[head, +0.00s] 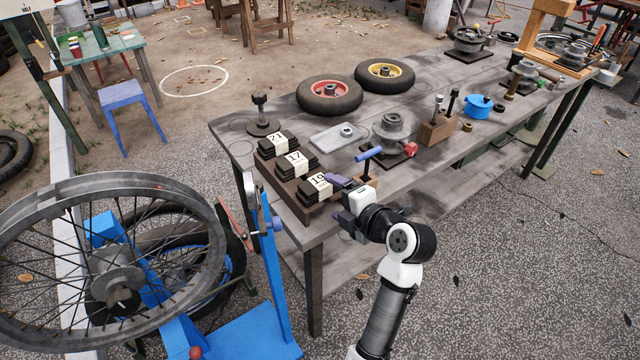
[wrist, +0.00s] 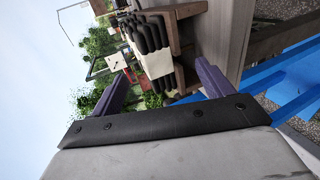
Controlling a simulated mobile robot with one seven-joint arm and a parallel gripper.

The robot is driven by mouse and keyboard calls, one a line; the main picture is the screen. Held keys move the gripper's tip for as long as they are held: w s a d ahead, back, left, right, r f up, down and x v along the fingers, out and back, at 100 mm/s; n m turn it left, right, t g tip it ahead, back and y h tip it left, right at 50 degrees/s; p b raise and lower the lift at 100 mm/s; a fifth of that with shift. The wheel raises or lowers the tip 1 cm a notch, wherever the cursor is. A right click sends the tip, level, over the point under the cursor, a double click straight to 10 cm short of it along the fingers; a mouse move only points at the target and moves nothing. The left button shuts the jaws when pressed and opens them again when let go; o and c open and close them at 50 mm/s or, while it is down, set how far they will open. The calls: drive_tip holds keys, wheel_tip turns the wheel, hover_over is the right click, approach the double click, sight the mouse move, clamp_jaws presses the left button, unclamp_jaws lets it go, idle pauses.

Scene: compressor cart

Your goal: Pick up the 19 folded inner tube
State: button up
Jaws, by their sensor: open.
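The folded inner tube marked 19 (head: 311,193) is a black bundle with a pale paper band, at the near end of a row on a dark wooden rack (head: 310,213). My gripper (head: 336,201) is open and empty just right of it, its purple fingers pointing toward the rack. In the wrist view the open fingers (wrist: 165,75) have a black banded bundle (wrist: 151,33) ahead of them, apart from it; its number is not readable there. In the head view, my upper finger lies close to the 19 tube; contact cannot be told.
Tubes marked 17 (head: 291,169) and 21 (head: 271,147) sit behind on the rack. A blue-handled tool (head: 369,154) stands close right of my gripper. A grey tray (head: 338,135) lies beyond. A blue wheel stand (head: 267,260) is at the left.

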sight(326, 195)
drive_tip(key=shift+p+x, duration=1.1)
drive_tip(key=shift+x, duration=1.6)
drive_tip(key=shift+s+f, duration=0.15)
drive_tip(key=shift+f, duration=0.05)
drive_tip(key=c, duration=1.2)
